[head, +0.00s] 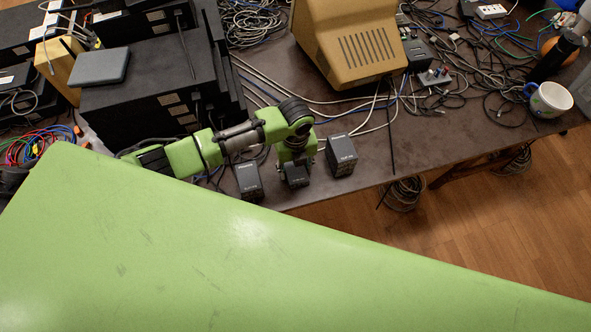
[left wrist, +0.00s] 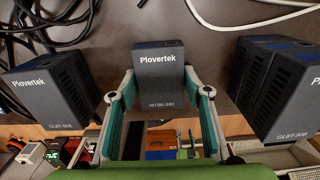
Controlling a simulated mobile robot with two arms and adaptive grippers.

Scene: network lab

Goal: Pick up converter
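A dark box marked Plovertek (left wrist: 160,75), apparently the converter, stands between the fingers of my left gripper (left wrist: 160,82) in the left wrist view. The fingers, with green pads, lie one on each side of it; gaps show beside its lower part, and contact at the tips is unclear. In the head view, this box (head: 297,176) is near the table's front edge, directly under my left gripper (head: 296,161), which hides part of it. My right gripper is not in view.
Similar dark Plovertek boxes stand close on the left (head: 248,179) and right (head: 341,155). Black equipment (head: 150,98) and a beige monitor (head: 350,40) are behind. Cables (head: 440,90) clutter the table (head: 420,145). A mug (head: 550,98) stands at right.

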